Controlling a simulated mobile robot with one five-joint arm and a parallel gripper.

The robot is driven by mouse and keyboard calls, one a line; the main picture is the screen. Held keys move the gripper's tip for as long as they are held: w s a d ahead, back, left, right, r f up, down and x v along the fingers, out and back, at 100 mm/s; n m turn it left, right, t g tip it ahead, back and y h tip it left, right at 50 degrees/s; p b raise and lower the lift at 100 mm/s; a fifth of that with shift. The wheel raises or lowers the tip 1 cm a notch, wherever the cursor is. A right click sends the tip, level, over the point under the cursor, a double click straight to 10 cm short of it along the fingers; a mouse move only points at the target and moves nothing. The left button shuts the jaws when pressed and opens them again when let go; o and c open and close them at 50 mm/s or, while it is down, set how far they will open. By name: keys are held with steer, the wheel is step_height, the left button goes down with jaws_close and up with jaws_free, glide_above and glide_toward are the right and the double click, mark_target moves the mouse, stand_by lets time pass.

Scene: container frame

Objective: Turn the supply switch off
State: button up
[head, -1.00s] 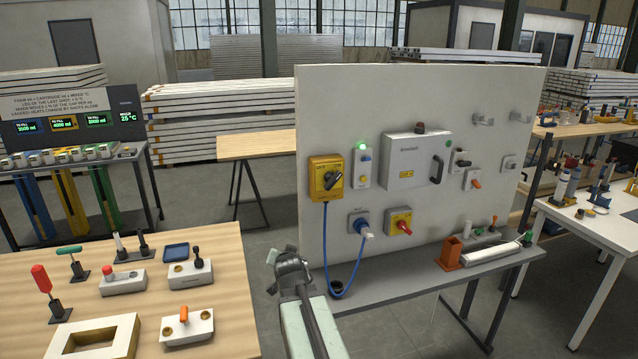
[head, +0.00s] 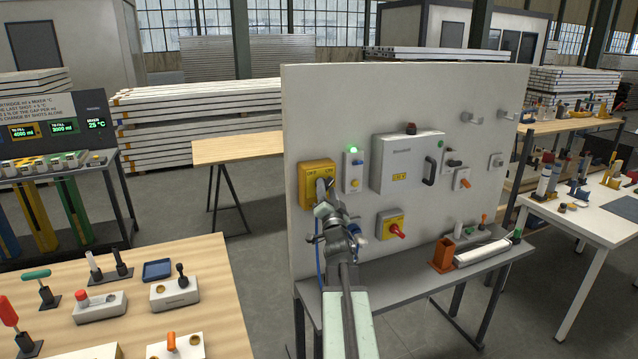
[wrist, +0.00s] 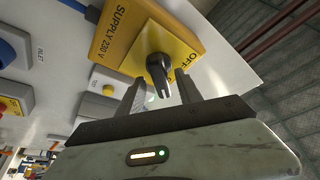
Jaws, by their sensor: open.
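The supply switch is a yellow box (head: 311,172) on the upper left of the white panel, marked OFF and ON. In the wrist view its yellow face (wrist: 125,45) reads SUPPLY 230 V, with an OFF mark near the knob. The black knob (wrist: 159,72) stands out from that face. My gripper (wrist: 160,93) is open, with its two fingers pointing at the box, one on each side of the knob's end. I cannot tell whether a finger touches it. In the head view my gripper (head: 325,194) covers the lower right of the box and hides the knob.
A lamp block (head: 353,170) with a lit green lamp sits just right of the switch. A grey cabinet (head: 400,160) and a red-yellow switch (head: 390,228) are further right. A grey shelf (head: 405,284) runs below the panel. A wooden table (head: 215,270) stands left.

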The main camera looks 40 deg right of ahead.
steer(key=shift+x, duration=0.9)
steer(key=shift+s+a, duration=0.1)
steer(key=shift+s, duration=0.05)
jaws_close()
